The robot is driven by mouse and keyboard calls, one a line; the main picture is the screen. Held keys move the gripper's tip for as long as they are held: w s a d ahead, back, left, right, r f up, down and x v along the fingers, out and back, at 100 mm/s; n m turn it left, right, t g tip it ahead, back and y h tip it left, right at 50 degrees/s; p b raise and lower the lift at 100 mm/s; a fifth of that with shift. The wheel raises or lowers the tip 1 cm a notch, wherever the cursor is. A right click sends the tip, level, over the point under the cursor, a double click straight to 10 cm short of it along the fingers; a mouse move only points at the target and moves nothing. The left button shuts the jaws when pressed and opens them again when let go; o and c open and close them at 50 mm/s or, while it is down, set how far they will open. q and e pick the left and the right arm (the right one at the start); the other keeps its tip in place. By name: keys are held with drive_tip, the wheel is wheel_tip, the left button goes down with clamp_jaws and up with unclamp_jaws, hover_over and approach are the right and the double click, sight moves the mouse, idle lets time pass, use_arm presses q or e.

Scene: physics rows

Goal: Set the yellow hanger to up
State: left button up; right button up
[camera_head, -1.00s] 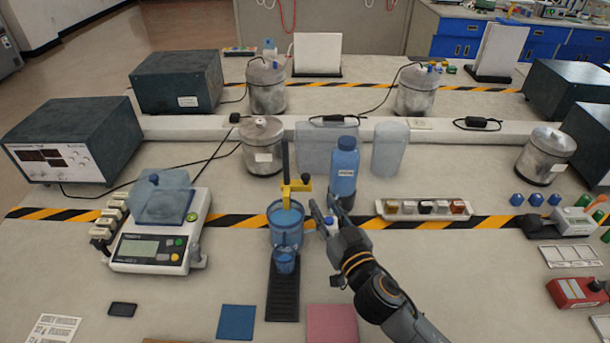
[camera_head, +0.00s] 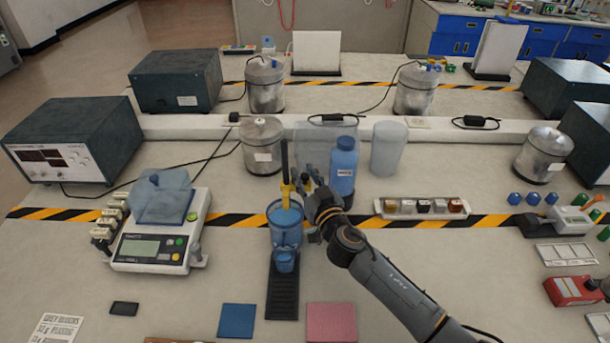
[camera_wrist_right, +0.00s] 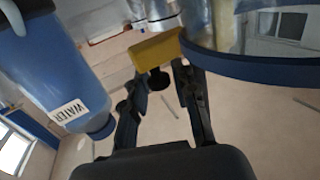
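The yellow hanger (camera_head: 286,193) sits on a dark upright rod (camera_head: 284,156) above a blue translucent beaker (camera_head: 286,225). In the right wrist view it is a yellow block (camera_wrist_right: 155,48) with a dark round knob (camera_wrist_right: 158,79) below it. My right gripper (camera_head: 309,179) is at the hanger's right side, between it and the blue water bottle (camera_head: 343,168), and partly covers it. In the right wrist view its two fingers (camera_wrist_right: 161,80) are apart, one on each side of the knob; I see no clear contact. My left gripper is not in view.
The water bottle stands close to the right of my gripper; its label shows in the right wrist view (camera_wrist_right: 68,111). A scale (camera_head: 155,245) stands to the left. A tray of small samples (camera_head: 424,208) lies to the right.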

clamp_jaws()
wheel_tip(320, 180, up, 10)
drive_tip(key=p, duration=0.8)
drive_tip(key=shift+w+a, duration=0.1)
drive_tip(key=shift+w, duration=0.05)
drive_tip(key=shift+f, duration=0.1)
drive_tip(key=shift+o, duration=0.7)
unclamp_jaws()
drive_tip(key=shift+s+d, duration=0.2)
drive_tip(key=shift+s, duration=0.3)
drive_tip(key=v, duration=1.1)
drive_tip(key=shift+s+d, duration=0.2)
drive_tip(key=shift+s, duration=0.05)
